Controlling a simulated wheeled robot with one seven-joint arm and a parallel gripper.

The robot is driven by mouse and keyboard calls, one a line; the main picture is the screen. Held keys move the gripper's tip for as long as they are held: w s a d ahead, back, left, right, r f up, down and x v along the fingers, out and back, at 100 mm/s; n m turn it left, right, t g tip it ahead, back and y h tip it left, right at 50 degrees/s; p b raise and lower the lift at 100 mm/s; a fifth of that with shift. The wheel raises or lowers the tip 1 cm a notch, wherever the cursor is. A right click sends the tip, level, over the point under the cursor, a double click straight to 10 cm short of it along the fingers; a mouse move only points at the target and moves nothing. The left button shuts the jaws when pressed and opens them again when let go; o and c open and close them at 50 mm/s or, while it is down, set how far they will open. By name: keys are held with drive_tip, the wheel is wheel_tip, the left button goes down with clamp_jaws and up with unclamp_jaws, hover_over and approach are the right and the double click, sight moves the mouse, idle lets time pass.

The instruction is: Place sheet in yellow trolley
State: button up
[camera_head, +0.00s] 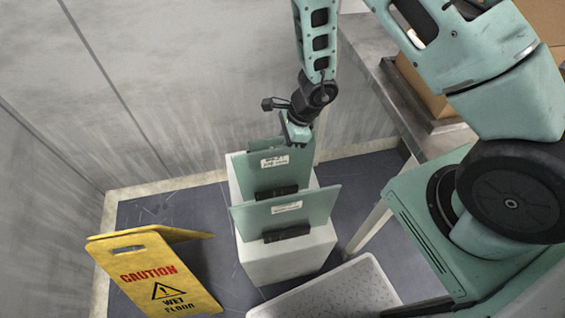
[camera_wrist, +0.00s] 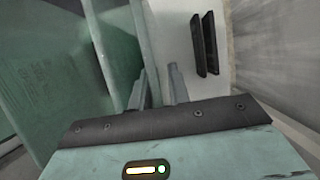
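Two green sheets stand upright in black holders on a white pedestal (camera_head: 285,262): a rear sheet (camera_head: 262,184) and a front sheet (camera_head: 310,211), each with a white label. My gripper (camera_head: 298,146) points down at the top of the rear sheet. In the wrist view, my gripper's fingers (camera_wrist: 158,72) are apart. No yellow trolley shows in either view.
A yellow caution sign (camera_head: 158,272) stands on the floor at left. An empty black holder (camera_wrist: 204,44) shows on the pedestal in the wrist view. Walls close in behind and left. A grey table (camera_head: 385,85) with cardboard boxes (camera_head: 425,92) is at right. A pale speckled surface (camera_head: 340,292) is in front.

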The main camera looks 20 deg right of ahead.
clamp_jaws()
idle(1.4)
